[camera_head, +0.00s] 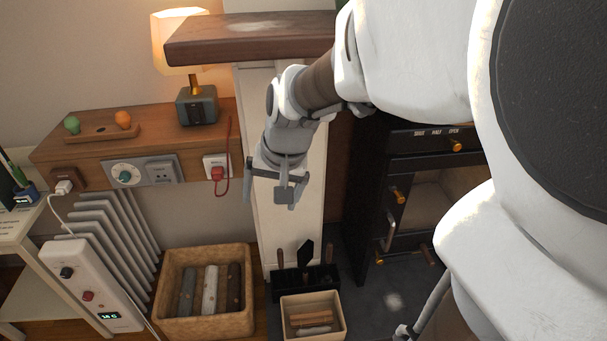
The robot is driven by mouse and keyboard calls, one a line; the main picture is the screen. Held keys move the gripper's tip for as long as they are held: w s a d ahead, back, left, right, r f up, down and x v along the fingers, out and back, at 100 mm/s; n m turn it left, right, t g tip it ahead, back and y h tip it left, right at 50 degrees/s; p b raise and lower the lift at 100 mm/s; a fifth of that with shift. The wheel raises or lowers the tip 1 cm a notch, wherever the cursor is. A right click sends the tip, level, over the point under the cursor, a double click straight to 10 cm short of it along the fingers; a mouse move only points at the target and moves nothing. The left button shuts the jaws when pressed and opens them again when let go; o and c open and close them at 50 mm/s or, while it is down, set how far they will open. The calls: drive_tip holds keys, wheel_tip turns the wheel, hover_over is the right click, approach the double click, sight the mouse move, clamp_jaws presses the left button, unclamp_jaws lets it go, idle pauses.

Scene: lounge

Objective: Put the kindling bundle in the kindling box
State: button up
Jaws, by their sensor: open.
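A small cream open-topped box (285,325), which looks like the kindling box, stands on the floor at the bottom centre. Inside it lie short orange-brown sticks (310,320) that look like the kindling bundle, with a paler piece in front of them; I cannot tell whether they are tied. My gripper (270,195) hangs fingers down in front of the white pillar, well above the box and a little to its left. Its two fingers are apart and nothing shows between them.
A wicker basket (206,333) of logs stands left of the box. A black fire-tool holder (303,281) is just behind it. The black stove (425,145) stands to the right, with a wooden mantel (250,40) above my gripper and a wall shelf (200,143) to the left.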

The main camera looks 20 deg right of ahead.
drive_tip(key=s+r+n+t+h, duration=0.1)
drive_tip(key=s+r+n, duration=0.4)
drive_tip(key=s, duration=0.8)
drive_tip(key=shift+s+r+t, duration=0.35)
drive_tip(key=shift+r+t, duration=0.15)
drive_tip(key=shift+r, duration=0.3)
drive_tip(key=shift+a, duration=0.1)
wheel_tip(320, 180, up, 24)
drive_tip(key=p, duration=2.4)
drive_tip(key=shift+f, duration=0.15)
drive_tip(key=c, duration=0.6)
drive_tip(key=shift+d, duration=0.2)
drive_tip(key=shift+c, duration=0.4)
